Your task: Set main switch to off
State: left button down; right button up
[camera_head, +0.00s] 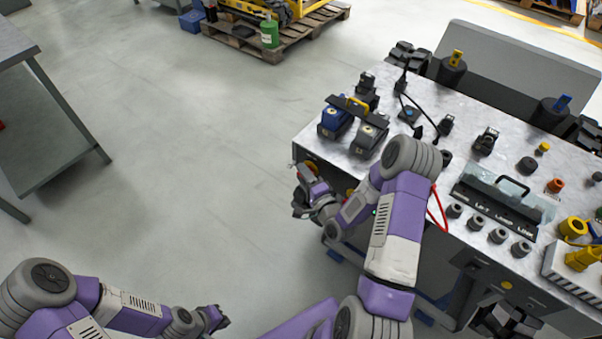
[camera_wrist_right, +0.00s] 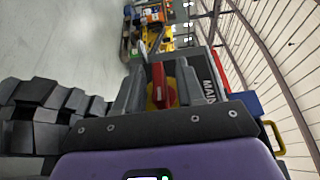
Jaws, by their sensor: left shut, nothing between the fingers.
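The main switch has a red handle (camera_wrist_right: 163,88) on a yellow plate. It shows in the right wrist view beside a dark panel lettered "MAIN" (camera_wrist_right: 212,85), the rest of the word covered. The handle runs upright in that picture. My right gripper (camera_wrist_right: 163,98) is open, with one grey finger on each side of the handle and some yellow showing between. I cannot tell whether a finger touches it. In the head view my right gripper (camera_head: 302,203) is at the carrier's left end. My left gripper (camera_head: 221,319) is shut and empty, low over the floor.
The carrier's metal top (camera_head: 310,138) holds blue and grey blocks under a yellow-handled bar (camera_head: 358,104), cables and several knobs. A grey table (camera_head: 50,120) stands at the left. A loaded pallet (camera_head: 270,40) is at the back. The floor between is clear.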

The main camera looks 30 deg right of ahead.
jog(key=shift+w, duration=0.9)
jog(key=shift+c, duration=0.3)
grip_shut()
